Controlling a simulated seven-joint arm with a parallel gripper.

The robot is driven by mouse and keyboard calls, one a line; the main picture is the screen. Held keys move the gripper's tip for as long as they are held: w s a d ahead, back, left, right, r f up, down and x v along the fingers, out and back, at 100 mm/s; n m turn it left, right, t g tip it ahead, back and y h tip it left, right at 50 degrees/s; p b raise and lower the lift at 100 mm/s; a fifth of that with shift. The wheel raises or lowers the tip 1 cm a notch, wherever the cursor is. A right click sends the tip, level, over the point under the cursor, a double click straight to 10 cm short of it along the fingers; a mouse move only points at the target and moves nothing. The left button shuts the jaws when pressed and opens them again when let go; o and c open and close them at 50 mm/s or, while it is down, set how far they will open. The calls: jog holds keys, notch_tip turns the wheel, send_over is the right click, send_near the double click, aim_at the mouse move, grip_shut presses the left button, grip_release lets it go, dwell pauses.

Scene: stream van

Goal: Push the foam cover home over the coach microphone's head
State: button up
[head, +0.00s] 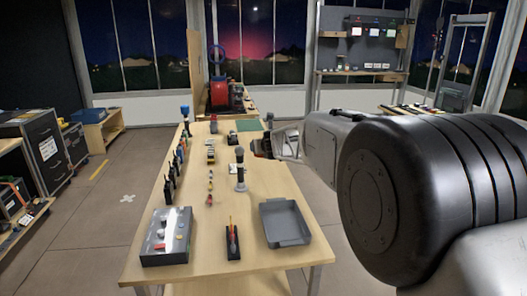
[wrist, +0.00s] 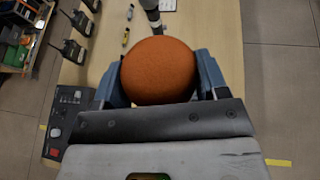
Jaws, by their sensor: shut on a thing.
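An orange foam cover (wrist: 158,70), round like a ball, sits between the fingers of my gripper (wrist: 160,82) in the wrist view. The blue-grey fingers are shut on its two sides. In the head view my gripper (head: 262,146) is above the table, right of an upright microphone (head: 240,168) on a stand. The foam cover is hard to make out there. In the wrist view part of what looks like the microphone (wrist: 150,8) shows at the top edge, beyond the foam. Its head is partly cut off or hidden, and I cannot tell the gap.
On the wooden table (head: 190,225) stand several black radios (head: 170,180) along the left edge and small coloured pieces (head: 210,185) in the middle. A grey control box (head: 166,237), a pen holder (head: 232,240) and a grey tray (head: 285,222) are at the front.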

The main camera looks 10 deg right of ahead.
jog(key=shift+w+a+r+y, duration=0.2)
jog(key=shift+w+r, duration=0.15)
jog(key=shift+w, duration=0.15)
jog(key=shift+w+a+r+y, duration=0.1)
jog(key=shift+w+r+y, duration=0.15)
jog(key=shift+w, duration=0.25)
jog(key=shift+w+a+f+n+g+y, duration=0.3)
jog(key=shift+w+a+n+g+y, duration=0.65)
jog(key=shift+w, duration=2.5)
jog(key=shift+w+a+f+n+g+y, duration=0.4)
jog(key=shift+w+a+n+y, duration=0.9)
jog(key=shift+w, duration=2.2)
jog(key=shift+w+a+f+n+g+y, duration=0.15)
jog(key=shift+w+a+n+g+y, duration=1)
jog(key=shift+w, duration=2.3)
jog(key=shift+d+n+t+y, duration=0.25)
jog(key=shift+d+n+t, duration=0.15)
jog(key=shift+n, duration=0.1)
jog(key=shift+f, duration=2.4)
jog(key=shift+f, duration=1.5)
